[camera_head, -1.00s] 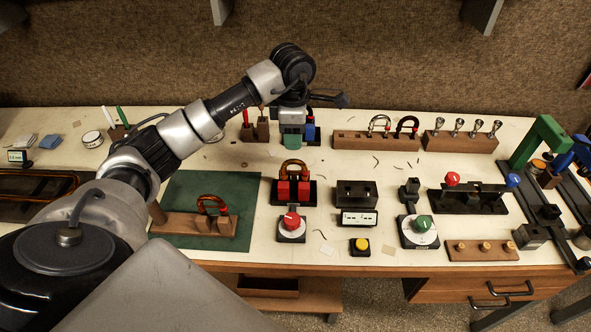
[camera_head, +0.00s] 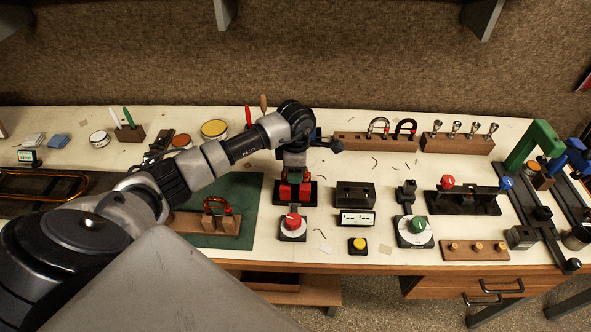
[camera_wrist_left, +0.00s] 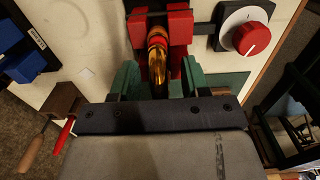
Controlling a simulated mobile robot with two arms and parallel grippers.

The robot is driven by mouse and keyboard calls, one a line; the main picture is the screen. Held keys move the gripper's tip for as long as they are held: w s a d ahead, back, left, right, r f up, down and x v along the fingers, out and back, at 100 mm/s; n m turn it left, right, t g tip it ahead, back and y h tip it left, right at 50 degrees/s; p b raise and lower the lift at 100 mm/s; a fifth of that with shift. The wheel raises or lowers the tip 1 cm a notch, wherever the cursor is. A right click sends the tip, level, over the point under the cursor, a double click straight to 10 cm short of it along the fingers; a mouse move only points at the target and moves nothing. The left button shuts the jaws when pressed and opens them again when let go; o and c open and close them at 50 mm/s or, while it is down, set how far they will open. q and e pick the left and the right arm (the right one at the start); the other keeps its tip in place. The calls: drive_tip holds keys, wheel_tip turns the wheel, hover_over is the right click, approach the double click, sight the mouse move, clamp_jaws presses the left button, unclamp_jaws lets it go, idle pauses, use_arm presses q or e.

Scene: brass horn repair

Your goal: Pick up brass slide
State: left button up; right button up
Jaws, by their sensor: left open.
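A curved brass slide (camera_wrist_left: 157,70) stands in the red-jawed holder (camera_wrist_left: 182,33) in the left wrist view. In the head view, the holder's red jaws (camera_head: 304,192) show below my left gripper (camera_head: 294,174), and the arm and gripper hide the slide there. My left gripper is open, its green fingers (camera_wrist_left: 188,76) on either side of the slide; I cannot tell whether they touch it. A similar brass piece (camera_head: 218,203) stands on a wooden block (camera_head: 190,222) on the green mat. My right gripper is not in view.
A red-knobbed dial (camera_head: 292,222) sits in front of the holder. A black block (camera_head: 356,194) stands to its right. Wooden-handled and red tools (camera_wrist_left: 40,143) show in the left wrist view. A wooden rack (camera_head: 362,143) with U-shaped pieces stands behind.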

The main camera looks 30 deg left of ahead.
use_arm(q)
clamp_jaws()
wheel_tip(320, 180, up, 10)
drive_tip(key=b, duration=0.3)
idle(0.4)
drive_tip(key=shift+r, duration=0.15)
wheel_tip(320, 180, up, 7)
drive_tip(key=p, duration=0.4)
drive_tip(key=shift+r, duration=0.15)
idle(0.8)
idle(0.4)
